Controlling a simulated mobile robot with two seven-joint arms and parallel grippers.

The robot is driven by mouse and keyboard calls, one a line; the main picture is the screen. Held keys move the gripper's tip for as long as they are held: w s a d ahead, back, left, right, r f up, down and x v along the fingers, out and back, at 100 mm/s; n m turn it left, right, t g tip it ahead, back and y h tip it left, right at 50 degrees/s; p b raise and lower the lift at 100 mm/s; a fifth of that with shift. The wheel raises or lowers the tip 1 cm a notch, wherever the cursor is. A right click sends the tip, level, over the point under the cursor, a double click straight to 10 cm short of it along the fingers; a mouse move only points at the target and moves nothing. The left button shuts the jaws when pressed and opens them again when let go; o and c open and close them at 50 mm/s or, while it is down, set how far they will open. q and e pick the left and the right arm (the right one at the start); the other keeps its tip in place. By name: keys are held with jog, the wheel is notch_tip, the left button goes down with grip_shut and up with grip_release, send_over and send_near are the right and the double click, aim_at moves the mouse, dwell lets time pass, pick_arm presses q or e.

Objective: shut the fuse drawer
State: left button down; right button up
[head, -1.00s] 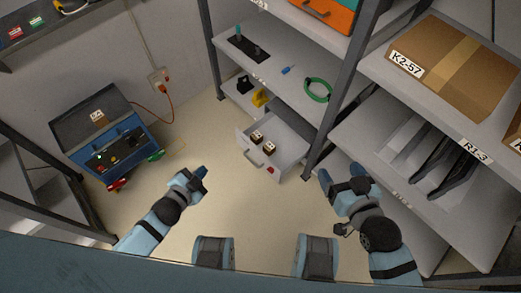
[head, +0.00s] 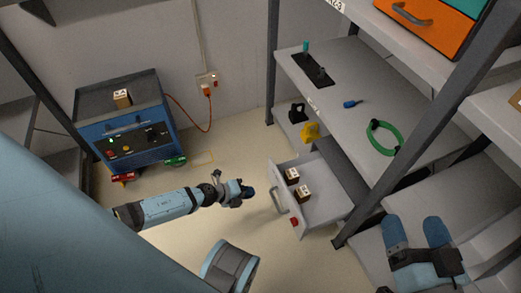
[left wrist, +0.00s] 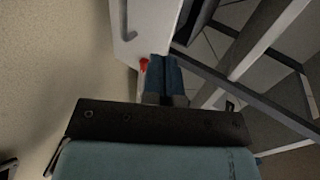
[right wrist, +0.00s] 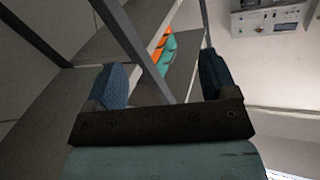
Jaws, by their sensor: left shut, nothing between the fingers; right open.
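The fuse drawer (head: 318,203) is a light grey drawer standing open at the bottom of the shelf rack. Two small dark fuse blocks with pale tops (head: 291,176) lie in it. Its front has a grey handle (head: 279,200) and a red spot (head: 294,222). In the left wrist view the drawer front (left wrist: 150,30) shows with the red spot beyond my fingers. My left gripper (head: 248,192) is shut and empty, a little left of the drawer handle, apart from it in the head view. My right gripper (head: 418,232) is open and empty, right of the drawer near the rack.
A rack post (head: 390,170) stands between the drawer and my right gripper. Shelves above hold a green cable loop (head: 381,138) and an orange bin (head: 425,25). A blue cabinet (head: 122,125) stands at the left wall.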

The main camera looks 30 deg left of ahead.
aim_at(283, 187)
pick_arm(q)
jog(key=b+x, duration=0.1)
jog(key=x, duration=0.2)
jog(key=r+b+x, duration=0.1)
jog(key=x, duration=0.3)
jog(key=b+x, duration=0.1)
jog(key=x, duration=0.3)
jog(key=shift+w+d+r, duration=0.15)
jog(key=shift+w+d, duration=0.05)
jog(key=shift+w, duration=0.05)
jog(key=shift+w+d+b, duration=0.3)
jog(key=shift+w, duration=0.1)
pick_arm(e)
jog(key=shift+w+d+f+n, duration=0.15)
jog(key=shift+w+f+n, duration=0.2)
jog(key=shift+f+n, duration=0.15)
jog(key=shift+w+d+f+n, duration=0.15)
jog(key=shift+w+f+n, duration=0.25)
jog(key=shift+f, duration=0.1)
